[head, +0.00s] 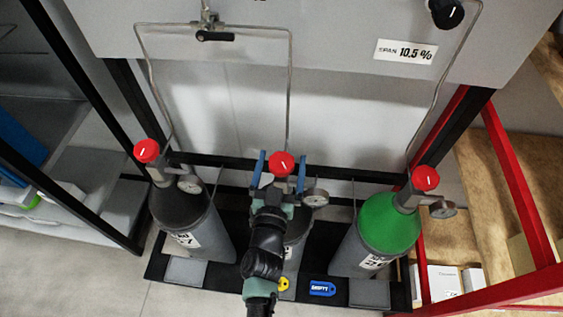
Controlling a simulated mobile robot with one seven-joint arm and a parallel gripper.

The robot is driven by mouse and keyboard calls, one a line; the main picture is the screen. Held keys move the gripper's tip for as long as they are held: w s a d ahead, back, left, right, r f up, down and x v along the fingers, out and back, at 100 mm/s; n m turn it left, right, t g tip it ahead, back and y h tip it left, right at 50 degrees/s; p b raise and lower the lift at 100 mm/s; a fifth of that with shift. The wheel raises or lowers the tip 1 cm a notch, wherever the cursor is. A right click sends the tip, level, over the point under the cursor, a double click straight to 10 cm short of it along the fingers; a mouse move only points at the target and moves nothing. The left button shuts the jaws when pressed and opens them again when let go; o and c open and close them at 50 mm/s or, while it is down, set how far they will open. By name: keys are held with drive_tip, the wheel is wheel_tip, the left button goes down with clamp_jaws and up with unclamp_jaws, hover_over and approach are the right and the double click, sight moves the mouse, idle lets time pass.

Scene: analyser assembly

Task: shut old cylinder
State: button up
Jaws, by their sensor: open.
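Three gas cylinders stand in a row in a dark rack, each topped by a red valve knob with a white mark. My gripper (280,166) is at the middle cylinder (297,235). Its two blue fingers are open, one on each side of the middle red knob (281,162). I cannot tell whether they touch the knob. My arm hides much of the middle cylinder. The left cylinder (190,225) has a dark shoulder and its own red knob (147,151). The right cylinder (388,232) has a green shoulder and a red knob (425,178).
A blue tag (322,288) and a partly hidden yellow tag (284,284) are near the middle cylinder's base. Gauges (316,197) sit beside the valves. Thin metal tubes (290,90) run above. A panel (330,30) overhangs behind. A red frame (515,180) stands right.

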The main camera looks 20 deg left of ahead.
drive_tip(key=shift+c, duration=0.2)
drive_tip(key=c, duration=1.3)
drive_tip(key=shift+r+p, duration=0.1)
drive_tip(key=shift+p, duration=0.25)
drive_tip(key=shift+r+m+h+p, duration=0.15)
drive_tip(key=shift+m+h+p, duration=0.25)
drive_tip(key=shift+p, duration=1.15)
drive_tip(key=m+h+p, duration=0.1)
drive_tip(key=h+p, duration=0.1)
drive_tip(key=p, duration=0.1)
drive_tip(key=shift+a+t+h, duration=0.1)
drive_tip(key=shift+t+h, duration=0.2)
drive_tip(key=shift+f+m+h, duration=0.15)
drive_tip(key=shift+m+h, duration=0.5)
drive_tip(key=shift+h, duration=0.25)
drive_tip(key=shift+f+m+h, duration=0.15)
drive_tip(key=shift+m+h, duration=0.5)
drive_tip(key=shift+h, duration=0.25)
drive_tip(key=shift+m+g+h+b, duration=0.4)
drive_tip(key=shift+m+h, duration=0.5)
drive_tip(key=shift+h, duration=0.7)
